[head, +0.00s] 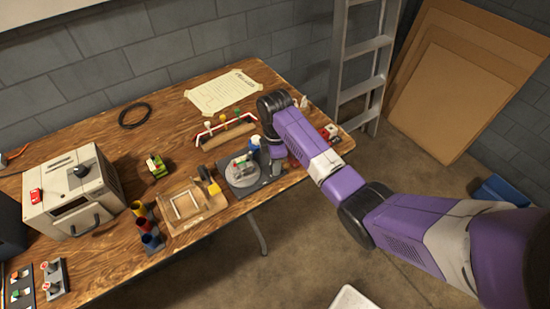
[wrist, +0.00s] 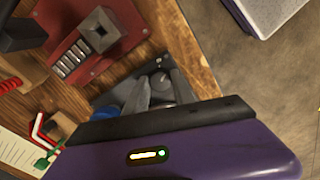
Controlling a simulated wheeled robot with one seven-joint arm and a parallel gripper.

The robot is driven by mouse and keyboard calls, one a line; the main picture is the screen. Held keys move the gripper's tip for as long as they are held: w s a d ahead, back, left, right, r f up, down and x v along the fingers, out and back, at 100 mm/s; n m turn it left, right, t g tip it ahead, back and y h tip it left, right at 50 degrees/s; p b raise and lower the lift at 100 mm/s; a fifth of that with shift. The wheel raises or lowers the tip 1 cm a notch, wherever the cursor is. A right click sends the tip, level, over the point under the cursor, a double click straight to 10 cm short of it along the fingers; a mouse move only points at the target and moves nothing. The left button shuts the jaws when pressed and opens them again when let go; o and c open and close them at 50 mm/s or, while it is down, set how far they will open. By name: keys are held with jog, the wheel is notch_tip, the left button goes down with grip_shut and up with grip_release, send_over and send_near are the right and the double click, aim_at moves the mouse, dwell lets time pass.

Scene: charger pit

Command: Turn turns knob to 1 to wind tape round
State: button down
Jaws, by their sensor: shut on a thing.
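A dark base plate (head: 236,190) on the bench carries a round grey turntable (head: 232,175) with small parts on it and a blue-topped piece (head: 254,143) beside it. My gripper (head: 277,166) points down at the plate's right end. It also shows in the wrist view (wrist: 152,94), its grey fingers shut at the turns knob on the dark plate (wrist: 112,95). The fingers hide most of the knob, and its pointer setting cannot be read. White marks show on the plate just beyond the fingers.
A red block with a row of grey number wheels (wrist: 72,58) lies close to the gripper. The bench's front edge is close by.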

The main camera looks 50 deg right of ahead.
jog(key=m+p, duration=0.3)
jog(key=m, duration=0.1)
jog(key=shift+r+m, duration=0.15)
jog(key=shift+m, duration=0.15)
jog(key=m+p, duration=0.2)
jog(key=m, duration=0.3)
jog(key=shift+a, duration=0.1)
jog(key=m+p, duration=0.2)
jog(key=m, duration=0.3)
jog(key=shift+m, duration=0.4)
jog(key=m, duration=0.4)
jog(key=shift+p, duration=0.35)
jog(key=shift+m, duration=0.3)
jog(key=c, duration=1.1)
grip_release()
jog(key=shift+o, duration=0.2)
